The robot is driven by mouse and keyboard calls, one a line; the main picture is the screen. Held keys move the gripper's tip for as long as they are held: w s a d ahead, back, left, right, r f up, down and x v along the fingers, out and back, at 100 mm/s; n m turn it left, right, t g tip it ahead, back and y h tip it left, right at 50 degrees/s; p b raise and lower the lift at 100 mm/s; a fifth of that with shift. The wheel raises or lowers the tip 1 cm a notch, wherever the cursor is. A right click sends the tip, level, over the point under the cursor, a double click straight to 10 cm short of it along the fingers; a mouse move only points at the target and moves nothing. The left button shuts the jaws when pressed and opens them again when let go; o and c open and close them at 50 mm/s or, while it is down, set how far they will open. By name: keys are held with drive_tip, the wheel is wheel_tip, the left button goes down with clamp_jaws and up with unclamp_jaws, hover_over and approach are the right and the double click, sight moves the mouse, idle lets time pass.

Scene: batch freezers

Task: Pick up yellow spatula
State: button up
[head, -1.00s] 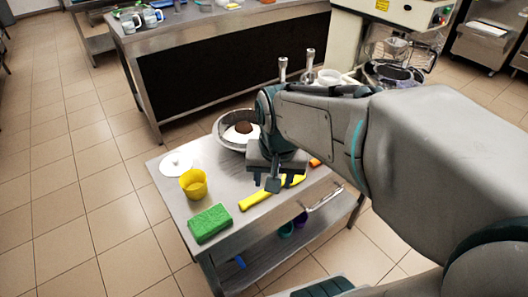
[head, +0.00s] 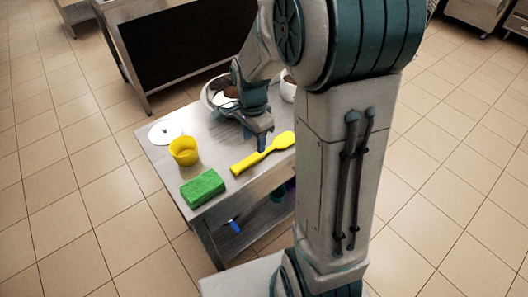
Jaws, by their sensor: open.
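The yellow spatula (head: 262,154) lies flat on the steel table, its broad end to the upper right and its handle toward the lower left. My gripper (head: 262,146) points down just above or behind the middle of the spatula, close to it. The fingers look apart with nothing between them. The exact gap between the fingertips and the spatula cannot be told.
The steel table (head: 160,152) also holds a green sponge (head: 203,188), a yellow cup (head: 184,151), a white lid (head: 166,132) and a bowl (head: 211,92) partly behind my arm. A blue item (head: 233,226) lies on the lower shelf. A larger counter (head: 127,66) stands behind.

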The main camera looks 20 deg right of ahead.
sight(255, 156)
wheel_tip(255, 156, down, 6)
drive_tip(key=shift+s+f, duration=0.15)
drive_tip(key=shift+f, duration=0.1)
clamp_jaws()
